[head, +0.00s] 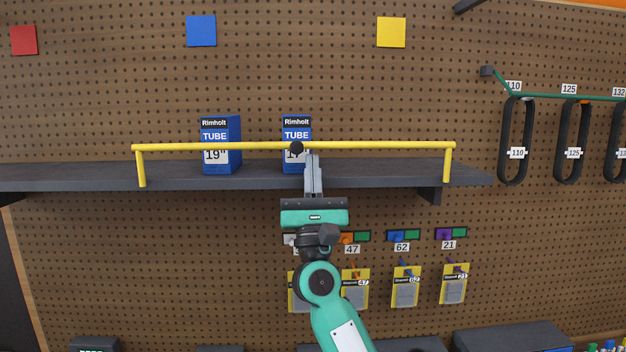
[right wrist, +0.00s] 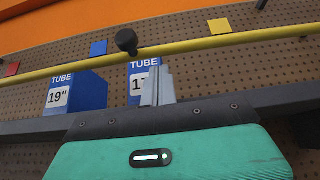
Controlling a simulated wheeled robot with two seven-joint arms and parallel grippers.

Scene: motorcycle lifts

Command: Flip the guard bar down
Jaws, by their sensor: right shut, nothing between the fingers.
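The yellow guard bar (head: 220,147) stands raised along the front of the dark shelf, in front of two blue tube boxes, with a short post at each end. A black knob (head: 297,148) sits on its middle. The bar also crosses the right wrist view (right wrist: 220,40), with the knob (right wrist: 127,41) left of centre. My right gripper (head: 312,155) is shut and empty. Its fingertips are right by the bar, just right of the knob; I cannot tell whether they touch. The fingers also show in the right wrist view (right wrist: 157,80), below the bar. My left gripper is not in view.
The dark shelf (head: 70,177) holds a 19-inch tube box (head: 217,148) and a second tube box (head: 297,128) partly hidden behind the bar. Tagged packets (head: 406,287) hang below on the pegboard. Black loops (head: 516,140) hang from a green rail at right.

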